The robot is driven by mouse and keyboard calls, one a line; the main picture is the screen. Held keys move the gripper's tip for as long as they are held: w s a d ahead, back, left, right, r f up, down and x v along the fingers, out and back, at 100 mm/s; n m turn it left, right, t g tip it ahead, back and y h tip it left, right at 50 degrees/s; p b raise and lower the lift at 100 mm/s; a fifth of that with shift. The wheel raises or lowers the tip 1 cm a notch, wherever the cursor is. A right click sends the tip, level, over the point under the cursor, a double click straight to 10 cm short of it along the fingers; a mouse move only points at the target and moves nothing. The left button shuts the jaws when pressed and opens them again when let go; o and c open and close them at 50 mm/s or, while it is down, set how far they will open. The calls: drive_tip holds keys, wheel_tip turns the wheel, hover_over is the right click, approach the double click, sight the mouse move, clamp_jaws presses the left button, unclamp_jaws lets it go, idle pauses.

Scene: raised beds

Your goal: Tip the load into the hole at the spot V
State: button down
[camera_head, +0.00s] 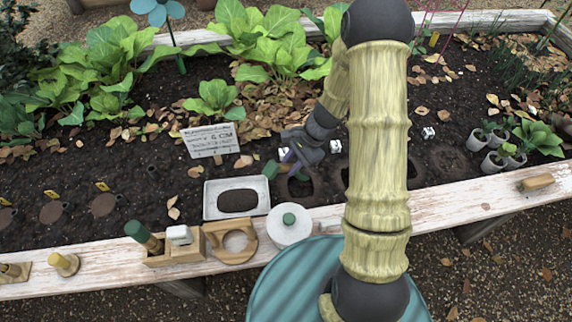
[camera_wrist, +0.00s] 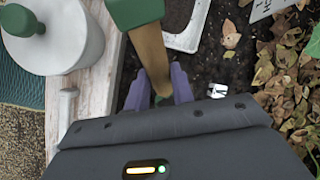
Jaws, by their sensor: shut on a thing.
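My gripper (camera_wrist: 160,88) has purple fingers shut on the wooden shaft of a tool (camera_wrist: 151,50) with a broad green end (camera_wrist: 135,10). In the head view my gripper (camera_head: 290,158) is low over the soil, and the tool's green end (camera_head: 270,170) points left. Whether a load lies in the tool is hidden. A dark hole (camera_head: 299,186) is in the soil just below the gripper. A small white marker cube (camera_wrist: 217,90) with a dark mark is beside the gripper; I cannot read its letter surely. Another white cube (camera_head: 336,146) stands to the right.
A white tray (camera_head: 208,207) with dark soil, a lidded white pot (camera_head: 290,237), a wooden ring stand (camera_head: 249,246) and a wooden holder (camera_head: 190,252) line the front. A sign (camera_head: 211,139) stands behind the tray. Grey pots (camera_head: 477,140) are at right.

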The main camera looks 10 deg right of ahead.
drive_tip(key=d+y+p, duration=0.1)
drive_tip(key=w+d+r+g+y+p, duration=0.1)
drive_tip(key=p, duration=0.1)
drive_tip(key=shift+w+d, duration=0.25)
drive_tip(key=shift+d, duration=0.05)
drive_tip(key=shift+w+d+g+y+p, duration=0.3)
drive_tip(key=shift+w+d+g+y, duration=0.05)
drive_tip(key=shift+d+y, duration=0.2)
drive_tip(key=shift+w+d+g+y+p, duration=0.25)
drive_tip(key=shift+w+d+g+y, duration=0.1)
drive_tip(key=shift+d+y, duration=0.2)
drive_tip(key=shift+m, duration=0.3)
drive_tip(key=shift+a, duration=0.1)
drive_tip(key=w+a+r+m+t, duration=0.2)
drive_tip(key=w+r+m+t, duration=0.35)
drive_tip(key=m+t, duration=0.3)
drive_tip(key=w+d+r+m+t+h, duration=0.1)
drive_tip(key=d+r+m+t+h, duration=0.2)
drive_tip(key=d+m+h, duration=0.4)
drive_tip(key=shift+d+r+m+t, duration=0.15)
drive_tip(key=shift+d+m+t, duration=0.7)
drive_tip(key=shift+m, duration=0.4)
drive_tip(key=shift+w+d, duration=0.1)
drive_tip(key=shift+w, duration=0.1)
